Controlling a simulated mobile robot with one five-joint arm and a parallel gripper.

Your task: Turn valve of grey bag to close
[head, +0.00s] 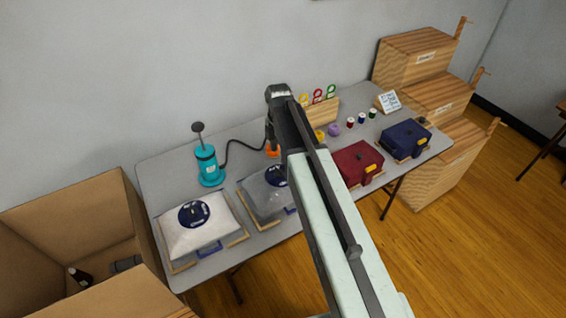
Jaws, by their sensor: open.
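The grey bag (259,203) lies on the table, second from the left, on a wooden-edged tray. Its dark blue round valve (275,176) sits on top, with its right side hidden behind my arm. Whether the valve is turned open or closed is too small to tell. My gripper (272,150) appears to hang at the far end of my arm, behind the grey bag in the picture and apart from the valve. It is open, and I see nothing held in it. My arm hides part of it.
A white bag (190,238) with a similar valve lies to the left. A teal pump (207,167) with a black hose stands behind. Red (357,163) and navy (405,138) cases lie to the right. A cardboard box (66,226) stands left of the table.

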